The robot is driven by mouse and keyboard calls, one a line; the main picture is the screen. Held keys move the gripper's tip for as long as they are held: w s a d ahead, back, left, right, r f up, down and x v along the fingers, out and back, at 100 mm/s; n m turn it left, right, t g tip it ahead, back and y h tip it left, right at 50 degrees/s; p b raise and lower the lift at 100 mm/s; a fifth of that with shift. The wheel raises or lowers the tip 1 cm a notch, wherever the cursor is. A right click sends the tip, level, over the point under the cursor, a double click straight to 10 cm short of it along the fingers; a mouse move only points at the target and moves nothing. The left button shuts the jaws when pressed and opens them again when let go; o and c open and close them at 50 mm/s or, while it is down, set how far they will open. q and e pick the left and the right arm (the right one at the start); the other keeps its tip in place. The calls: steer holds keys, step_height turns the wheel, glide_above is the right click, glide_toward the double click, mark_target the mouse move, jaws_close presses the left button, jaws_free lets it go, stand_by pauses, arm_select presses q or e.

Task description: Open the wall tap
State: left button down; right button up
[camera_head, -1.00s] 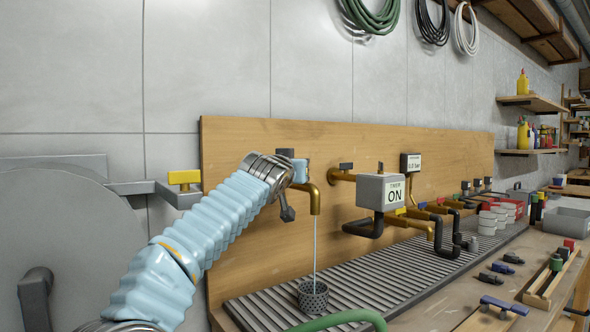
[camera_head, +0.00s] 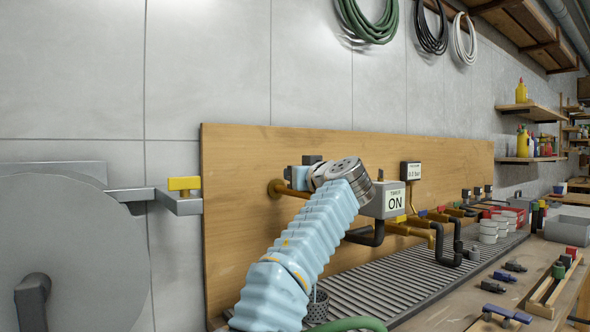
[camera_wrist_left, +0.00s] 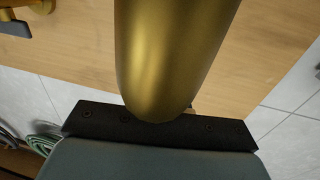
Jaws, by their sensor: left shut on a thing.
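The brass wall tap (camera_head: 277,188) sticks out of the wooden board at the left. My left arm's pale blue sleeve and steel wrist cover its spout and the spot where water ran. My left gripper (camera_head: 300,172) is at the top of the tap, shut on what seems to be its handle; the fingertips and the hold are mostly hidden. In the left wrist view the brass tap body (camera_wrist_left: 175,50) fills the middle, close against a dark gripper bar (camera_wrist_left: 160,127). My right gripper is out of view.
A mesh cup (camera_head: 318,304) stands on the ribbed drain tray (camera_head: 390,285), partly behind my arm. A grey timer box (camera_head: 383,200) reading ON is close right of my wrist.

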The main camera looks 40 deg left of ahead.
arm_select(q)
steer(key=shift+r+n+g+y+p, duration=0.1)
steer(key=shift+n+g+y+p, duration=0.4)
steer(key=shift+n+g+p, duration=0.6)
steer(key=shift+g+b, duration=0.35)
steer(key=shift+g, duration=0.05)
steer(key=c, duration=1.3)
jaws_free()
steer(key=shift+o, duration=0.2)
steer(key=shift+d+f, duration=0.2)
steer(key=shift+d, duration=0.15)
steer(key=b+v, duration=0.3)
steer(key=v, duration=1)
